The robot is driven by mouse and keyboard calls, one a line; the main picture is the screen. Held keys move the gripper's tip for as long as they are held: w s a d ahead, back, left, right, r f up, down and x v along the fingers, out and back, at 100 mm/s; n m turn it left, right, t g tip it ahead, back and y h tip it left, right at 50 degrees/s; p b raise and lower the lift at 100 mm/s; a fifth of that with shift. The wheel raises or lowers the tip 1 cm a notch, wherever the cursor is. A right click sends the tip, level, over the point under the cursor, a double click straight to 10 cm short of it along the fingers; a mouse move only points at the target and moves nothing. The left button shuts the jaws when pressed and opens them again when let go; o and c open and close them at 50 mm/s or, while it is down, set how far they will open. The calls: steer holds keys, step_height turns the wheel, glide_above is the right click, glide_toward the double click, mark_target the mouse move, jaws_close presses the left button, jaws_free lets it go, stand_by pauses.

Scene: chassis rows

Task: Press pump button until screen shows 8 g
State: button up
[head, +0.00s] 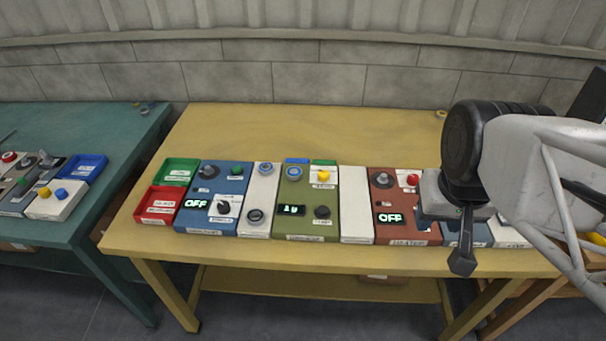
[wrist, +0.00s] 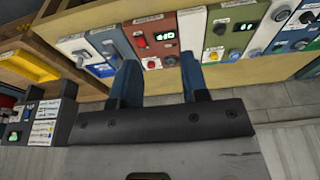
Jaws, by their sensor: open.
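The row of control panels lies on the yellow table. The olive panel (head: 300,222) has a lit screen (head: 291,210) whose characters I cannot read surely. It carries a yellow button (head: 323,176) and a black knob (head: 322,212). The red-brown panel has a red button (head: 413,180). Labels are too small to read, so I cannot tell which is the pump button. My gripper (wrist: 159,66) is open and empty, at the right of the row in the head view, apart from the olive panel.
Red (head: 158,203) and green (head: 178,171) trays sit at the row's left end. A teal table (head: 75,125) with more panels stands to the left. My arm hides part of the row's right end.

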steer(key=shift+w+a, duration=0.25)
steer(key=shift+w, duration=0.45)
jaws_close()
steer(key=w+a+f+g, duration=0.1)
steer(key=w+a+f, duration=0.5)
steer(key=w, duration=0.5)
steer(key=w+a+f+g, duration=0.1)
steer(key=w+a+f, duration=0.5)
steer(key=w+a, duration=0.4)
steer(key=shift+w+a+g, duration=0.3)
steer(key=shift+w, duration=0.9)
